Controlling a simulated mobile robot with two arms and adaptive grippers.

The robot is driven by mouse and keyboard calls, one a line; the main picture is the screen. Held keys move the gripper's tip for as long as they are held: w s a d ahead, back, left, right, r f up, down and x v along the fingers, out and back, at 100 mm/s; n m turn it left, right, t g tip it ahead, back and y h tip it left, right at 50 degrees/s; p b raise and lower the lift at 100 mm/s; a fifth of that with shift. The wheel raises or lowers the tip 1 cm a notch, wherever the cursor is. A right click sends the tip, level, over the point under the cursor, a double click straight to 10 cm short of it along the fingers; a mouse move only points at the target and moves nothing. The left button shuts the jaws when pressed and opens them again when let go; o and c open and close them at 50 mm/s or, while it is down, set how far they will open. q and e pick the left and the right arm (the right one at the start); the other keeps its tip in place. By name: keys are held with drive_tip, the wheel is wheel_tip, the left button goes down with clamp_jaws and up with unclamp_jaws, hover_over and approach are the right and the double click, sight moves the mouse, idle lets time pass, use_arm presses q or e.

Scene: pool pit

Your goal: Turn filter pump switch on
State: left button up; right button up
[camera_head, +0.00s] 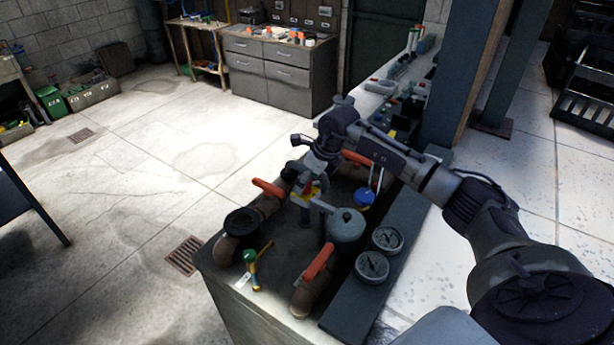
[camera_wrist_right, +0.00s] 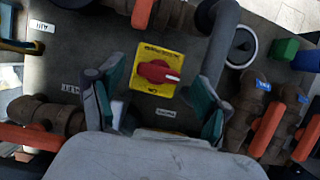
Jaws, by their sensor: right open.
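The filter pump switch is a red rotary knob (camera_wrist_right: 157,72) on a yellow plate, in the middle of the right wrist view. The knob's pale pointer mark faces right in that view. In the head view its red and yellow (camera_head: 308,187) show partly below my right gripper (camera_head: 313,172). My right gripper (camera_wrist_right: 154,90) is open, with one finger on each side of the yellow plate in the wrist view. Nothing is held between the fingers. Whether a fingertip touches the plate cannot be told. My left gripper is out of view.
Brown pipes with red-orange valve handles (camera_head: 268,188) surround the switch. A grey domed tank (camera_head: 345,225) and two round gauges (camera_head: 372,266) stand close by. A green-handled brass valve (camera_head: 250,257) sits at the front.

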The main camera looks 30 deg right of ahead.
drive_tip(key=shift+w+f, duration=0.1)
drive_tip(key=shift+f, duration=0.25)
drive_tip(key=shift+c, duration=0.3)
drive_tip(key=c, duration=1.1)
